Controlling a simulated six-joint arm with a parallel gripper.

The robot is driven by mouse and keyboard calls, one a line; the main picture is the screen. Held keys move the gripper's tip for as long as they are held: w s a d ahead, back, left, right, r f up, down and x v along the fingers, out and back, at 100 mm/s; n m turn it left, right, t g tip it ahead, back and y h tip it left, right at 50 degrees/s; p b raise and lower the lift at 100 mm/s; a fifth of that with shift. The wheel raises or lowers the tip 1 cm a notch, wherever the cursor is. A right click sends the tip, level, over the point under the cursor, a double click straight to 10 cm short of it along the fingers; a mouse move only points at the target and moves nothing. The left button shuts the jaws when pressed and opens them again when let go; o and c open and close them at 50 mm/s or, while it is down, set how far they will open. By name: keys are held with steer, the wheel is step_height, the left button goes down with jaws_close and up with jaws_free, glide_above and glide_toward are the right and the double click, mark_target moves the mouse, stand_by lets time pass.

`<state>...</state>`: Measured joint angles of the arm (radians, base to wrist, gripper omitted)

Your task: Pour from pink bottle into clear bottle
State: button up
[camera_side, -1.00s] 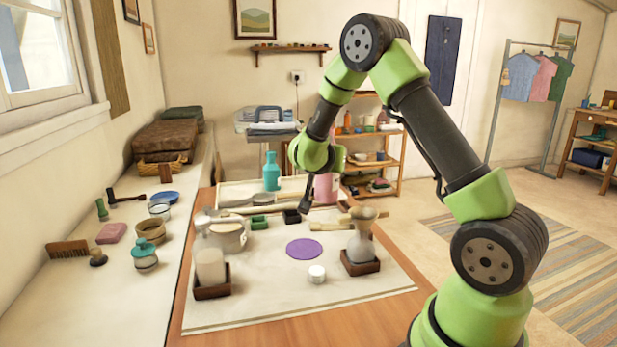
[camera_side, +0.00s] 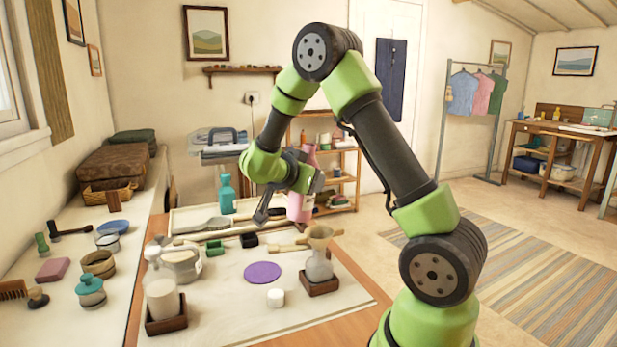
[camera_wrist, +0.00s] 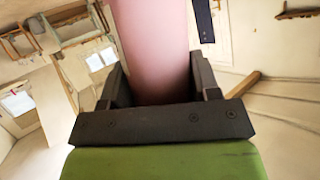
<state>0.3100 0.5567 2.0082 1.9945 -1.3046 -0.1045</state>
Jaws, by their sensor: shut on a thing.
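My gripper (camera_side: 308,180) is shut on the pink bottle (camera_side: 298,208), above the back right part of the work mat. The bottle looks close to upright with a slight lean; the gripper hides its middle. In the wrist view the pink bottle (camera_wrist: 155,45) fills the space between the two dark fingers (camera_wrist: 153,92). The clear bottle (camera_side: 318,268) stands in a small brown wooden holder (camera_side: 320,286) at the mat's right, with a tan funnel (camera_side: 320,236) at its mouth. The pink bottle is behind and above the funnel, apart from it.
A frosted white bottle (camera_side: 162,298) stands in a wooden holder at front left. A lidded pot (camera_side: 182,265), a purple disc (camera_side: 262,272), a small white jar (camera_side: 276,298) and a teal bottle (camera_side: 226,195) stand around.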

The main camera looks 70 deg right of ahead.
steer(key=w+f+m+t, duration=0.2)
steer(key=w+m, duration=0.1)
steer(key=shift+t, duration=0.4)
steer(key=f+m, duration=0.1)
steer(key=w+f+m+t, duration=0.1)
steer(key=f, duration=0.1)
steer(key=f+m+t, duration=0.1)
steer(key=shift+w+f, duration=0.25)
steer(key=shift+f, duration=0.1)
steer(key=shift+f+h, duration=0.1)
steer(key=shift+h, duration=0.2)
steer(key=shift+w+r+m+t+h, duration=0.2)
steer(key=shift+r+m+t, duration=0.3)
steer(key=shift+r+m, duration=0.3)
steer(key=shift+w+r+m+t+h, duration=0.2)
steer(key=shift+r+m+t, duration=0.35)
steer(key=shift+m, duration=0.35)
steer(key=shift+r+m, duration=0.4)
steer(key=shift+m, duration=0.1)
stand_by(1.4)
